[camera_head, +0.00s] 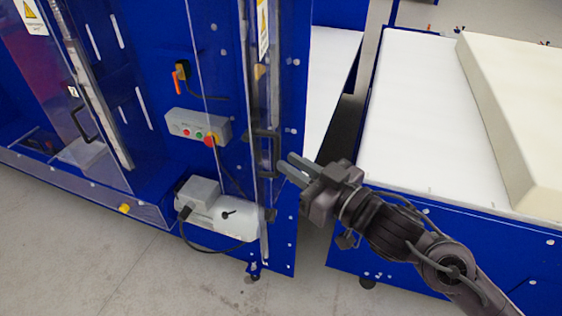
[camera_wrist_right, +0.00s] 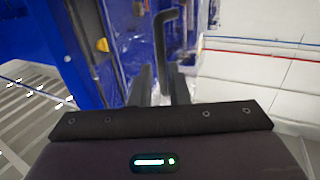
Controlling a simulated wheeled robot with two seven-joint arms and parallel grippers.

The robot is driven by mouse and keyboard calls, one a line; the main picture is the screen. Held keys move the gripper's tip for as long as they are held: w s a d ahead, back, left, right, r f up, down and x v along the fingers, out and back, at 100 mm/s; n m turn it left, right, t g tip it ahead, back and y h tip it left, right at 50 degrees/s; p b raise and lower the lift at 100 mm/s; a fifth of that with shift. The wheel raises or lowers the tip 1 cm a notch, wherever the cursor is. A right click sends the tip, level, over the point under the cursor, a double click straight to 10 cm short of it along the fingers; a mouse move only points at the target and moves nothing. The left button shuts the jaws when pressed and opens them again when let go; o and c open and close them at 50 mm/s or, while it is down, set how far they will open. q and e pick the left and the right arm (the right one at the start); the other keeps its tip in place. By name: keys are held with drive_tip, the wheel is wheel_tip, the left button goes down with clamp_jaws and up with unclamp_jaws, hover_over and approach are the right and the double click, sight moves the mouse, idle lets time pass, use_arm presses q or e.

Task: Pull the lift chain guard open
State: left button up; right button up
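The lift chain guard (camera_head: 236,90) appears as a tall clear panel on the corner of the blue machine in the head view. It looks closed against the frame. Its black handle (camera_head: 277,150) stands out at the right side. My right gripper (camera_head: 286,164) is open and empty, with its fingertips close to the handle's lower part. In the right wrist view the handle (camera_wrist_right: 163,40) rises just beyond the two fingertips (camera_wrist_right: 162,80), roughly in line with the gap between them. I cannot tell whether they touch. My left gripper is not in view.
A white-topped blue table (camera_head: 415,110) carries a cream foam block (camera_head: 515,100) at right. Another handled clear door (camera_head: 85,125) is at left.

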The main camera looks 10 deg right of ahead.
drive_tip(key=shift+v, duration=1.65)
drive_tip(key=shift+s, duration=0.1)
